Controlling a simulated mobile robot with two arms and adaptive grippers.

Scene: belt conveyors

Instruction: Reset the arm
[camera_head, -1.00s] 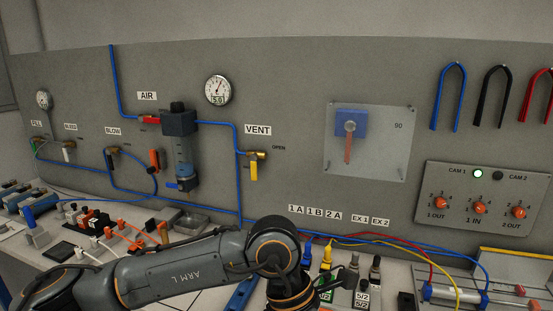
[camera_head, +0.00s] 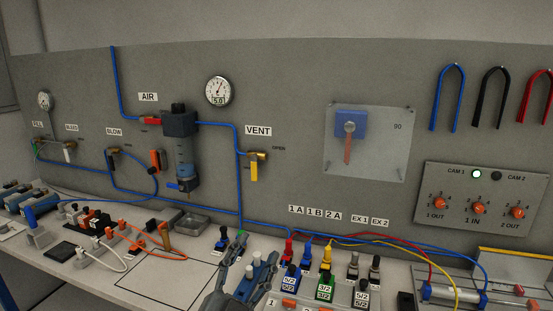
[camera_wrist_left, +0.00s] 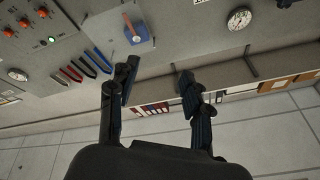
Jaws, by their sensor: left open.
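My left gripper (camera_head: 238,268) shows at the bottom centre of the head view, pointing up over the bench, with its fingers apart. In the left wrist view its two fingers (camera_wrist_left: 158,72) are spread with nothing between them. The wrist view looks past them to the panel wall and the tiled floor, tilted. The left forearm is out of the head view. My right gripper is in neither view.
Behind stands a grey panel with a vent valve (camera_head: 254,165), a gauge (camera_head: 218,90) and a switch box (camera_head: 478,199). Valve blocks (camera_head: 326,287) with tubes stand right of the gripper. A metal tray (camera_head: 188,220) and orange cables (camera_head: 140,242) lie to its left.

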